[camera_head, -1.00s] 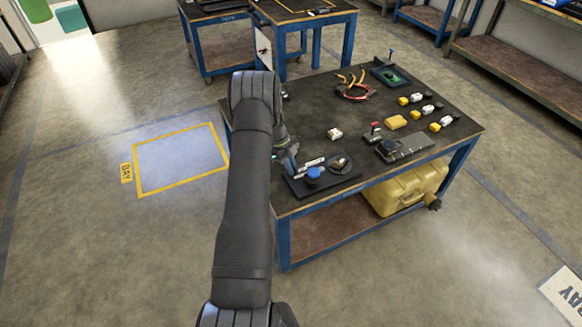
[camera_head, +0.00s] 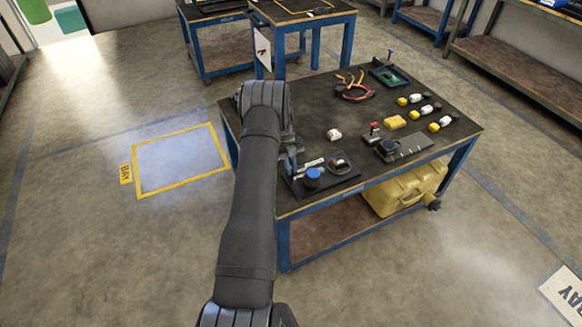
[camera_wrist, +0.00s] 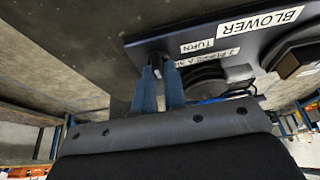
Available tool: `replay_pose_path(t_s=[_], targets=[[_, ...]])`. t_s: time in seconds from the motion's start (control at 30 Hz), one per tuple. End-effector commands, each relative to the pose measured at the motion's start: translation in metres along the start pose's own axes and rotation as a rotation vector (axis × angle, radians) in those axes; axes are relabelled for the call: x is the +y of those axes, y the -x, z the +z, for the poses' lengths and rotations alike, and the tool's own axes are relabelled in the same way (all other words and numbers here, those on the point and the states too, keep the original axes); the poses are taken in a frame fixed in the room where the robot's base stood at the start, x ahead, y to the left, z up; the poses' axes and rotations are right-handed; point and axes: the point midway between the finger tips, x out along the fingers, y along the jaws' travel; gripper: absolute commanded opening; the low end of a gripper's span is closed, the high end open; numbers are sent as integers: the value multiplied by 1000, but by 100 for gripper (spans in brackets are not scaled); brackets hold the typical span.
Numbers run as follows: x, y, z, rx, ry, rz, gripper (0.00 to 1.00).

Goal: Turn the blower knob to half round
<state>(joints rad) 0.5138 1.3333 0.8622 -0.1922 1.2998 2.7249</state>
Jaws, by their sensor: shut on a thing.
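The dark panel (camera_wrist: 135,42) carries a BLOWER label (camera_wrist: 275,20) and a TURN label (camera_wrist: 197,46) in the wrist view. My gripper (camera_wrist: 159,66) has its blue fingers close together, shut on a small dark knob next to the TURN label, which I take as the blower knob. The fingers hide most of it, so its angle cannot be told. In the head view my arm covers this end of the panel (camera_head: 325,184). A blue-topped button (camera_head: 313,177) and a round dark dial (camera_head: 340,163) are on the panel, to the right of my gripper.
The panel lies at the front left of the dark workbench (camera_head: 300,120). A small white part (camera_head: 334,134), a grey device (camera_head: 405,148), red-handled pliers (camera_head: 355,92) and several yellow-white parts lie farther back and right. Floor left of the bench is clear.

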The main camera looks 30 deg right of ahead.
Motion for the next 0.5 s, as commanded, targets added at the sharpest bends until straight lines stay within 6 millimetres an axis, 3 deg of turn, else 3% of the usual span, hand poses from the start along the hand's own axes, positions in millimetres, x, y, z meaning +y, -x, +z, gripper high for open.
replay_pose_path(t_s=[0.33,0.37,0.4,0.47,0.5], targets=[[1,-1,1,-1,-3,3,0],[1,-1,1,-1,-3,3,15],[1,-1,1,-1,-3,3,23],[1,-1,0,-1,-3,2,33],[1,-1,0,-1,-3,2,33]])
